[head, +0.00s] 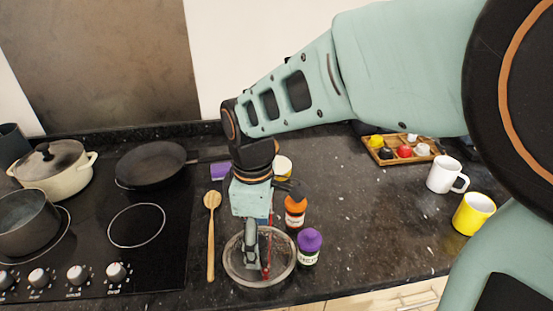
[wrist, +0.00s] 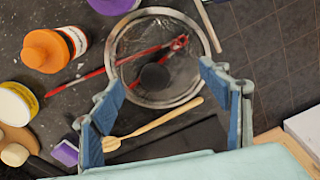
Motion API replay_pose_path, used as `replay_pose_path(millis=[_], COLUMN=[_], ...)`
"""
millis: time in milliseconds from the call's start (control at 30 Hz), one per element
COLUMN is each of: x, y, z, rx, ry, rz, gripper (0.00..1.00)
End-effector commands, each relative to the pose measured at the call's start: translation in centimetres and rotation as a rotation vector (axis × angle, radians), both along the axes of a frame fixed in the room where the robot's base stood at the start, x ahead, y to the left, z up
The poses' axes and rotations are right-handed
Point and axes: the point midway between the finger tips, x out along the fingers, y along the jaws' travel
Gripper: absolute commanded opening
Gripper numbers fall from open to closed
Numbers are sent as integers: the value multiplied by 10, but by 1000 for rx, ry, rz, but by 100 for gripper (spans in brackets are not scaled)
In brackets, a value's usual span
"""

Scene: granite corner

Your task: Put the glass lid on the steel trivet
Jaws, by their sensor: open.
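The round glass lid (head: 233,270), clear with a metal rim and a dark knob, lies on the counter near its front edge. It also shows in the wrist view (wrist: 137,36). My gripper (head: 258,266) is open above the lid, partly hiding it in the head view. In the wrist view my gripper (wrist: 162,73) has its two blue fingers apart, with the black knob (wrist: 155,77) between and beyond their tips. A thin red-handled tool (wrist: 76,83) crosses the lid's outline; I cannot tell whether it lies over or under the glass. I cannot make out the steel trivet.
A wooden spoon (head: 211,240) lies left of the lid. A purple-capped bottle (head: 309,247) and an orange bottle (head: 295,211) stand close on its right. The stove holds a frying pan (head: 150,164) and pots.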

Motion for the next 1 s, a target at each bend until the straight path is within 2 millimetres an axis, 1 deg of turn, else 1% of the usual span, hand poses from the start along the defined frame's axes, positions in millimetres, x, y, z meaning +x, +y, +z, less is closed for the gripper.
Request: replay_pose_path(millis=[33,167,267,467,567,1000], x=[0,0,0,0,0,-1], y=[1,0,0,0,0,0], z=[-13,-25,-27,-25,-25,-26], rx=[0,0,0,0,0,-2], ry=[0,0,0,0,0,3], rz=[0,0,0,1,1,1], gripper=[70,70,70,70,60,12])
